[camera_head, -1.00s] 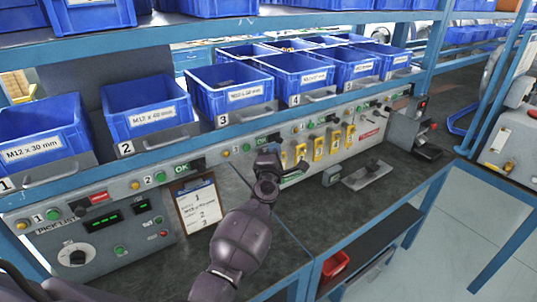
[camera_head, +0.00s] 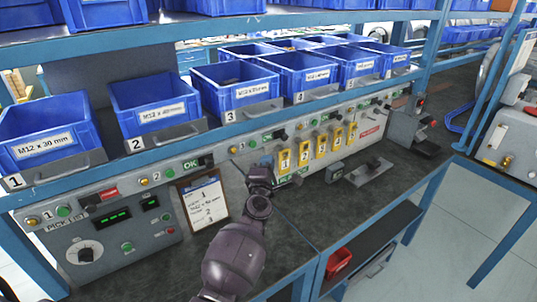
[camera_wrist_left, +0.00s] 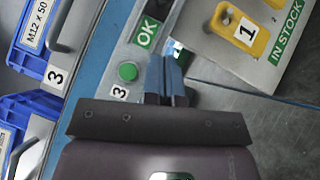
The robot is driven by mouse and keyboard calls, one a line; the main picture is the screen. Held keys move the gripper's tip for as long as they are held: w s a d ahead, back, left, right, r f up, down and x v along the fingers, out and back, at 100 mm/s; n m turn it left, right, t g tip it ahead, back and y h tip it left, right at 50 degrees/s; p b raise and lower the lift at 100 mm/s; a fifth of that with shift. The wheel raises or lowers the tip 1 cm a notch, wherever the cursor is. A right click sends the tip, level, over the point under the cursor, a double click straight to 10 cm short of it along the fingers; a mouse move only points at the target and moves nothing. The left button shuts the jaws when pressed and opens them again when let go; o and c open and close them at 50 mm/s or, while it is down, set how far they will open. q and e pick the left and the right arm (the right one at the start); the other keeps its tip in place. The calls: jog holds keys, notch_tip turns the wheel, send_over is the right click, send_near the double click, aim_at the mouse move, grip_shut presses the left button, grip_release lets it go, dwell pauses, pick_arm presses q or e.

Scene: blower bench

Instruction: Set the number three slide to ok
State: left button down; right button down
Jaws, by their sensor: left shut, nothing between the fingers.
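The number three slide (camera_head: 275,135) is on the panel under blue bin 3. Its green OK label (camera_wrist_left: 145,33) is uncovered, and its dark knob (camera_head: 282,134) is at the right end of the track. In the left wrist view the knob (camera_wrist_left: 160,7) is only partly in frame beyond the label. My left gripper (camera_wrist_left: 167,62) is shut and empty, its fingers in front of the panel beside the green button (camera_wrist_left: 128,71) and the 3 label (camera_wrist_left: 119,92). In the head view the left gripper (camera_head: 258,170) is below the slide, fingertips hard to see. The right gripper is out of view.
Yellow number tags (camera_head: 303,153) hang on the panel right of the slide. A clipboard (camera_head: 203,201) leans to the left of my gripper. Slide one (camera_head: 100,196) shows red and slide two (camera_head: 192,164) shows green OK.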

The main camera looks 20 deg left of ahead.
pick_arm(q)
jog(key=v, duration=0.6)
jog(key=shift+s+d, duration=0.15)
jog(key=shift+s, duration=0.05)
jog(key=shift+f, duration=0.1)
jog(key=s+d+f+m+g+h, duration=0.1)
jog(key=s+d+m+h, duration=0.15)
jog(key=m, duration=0.65)
jog(key=s+d+f+m+g+h, duration=0.15)
jog(key=m+h, duration=0.25)
jog(key=m, duration=0.5)
jog(key=s+a+f+m+g, duration=0.1)
jog(key=s+f+m+g, duration=0.1)
jog(key=s+f, duration=0.3)
jog(key=s+a+f+m+g, duration=0.1)
jog(key=s+f+m, duration=0.1)
jog(key=s+f, duration=0.4)
jog(key=s+a+f+m+g+y, duration=0.1)
jog(key=s+f, duration=0.5)
jog(key=s, duration=0.8)
jog(key=shift+a+m+g, duration=0.6)
jog(key=shift+m+g, duration=0.25)
jog(key=shift+m, duration=0.05)
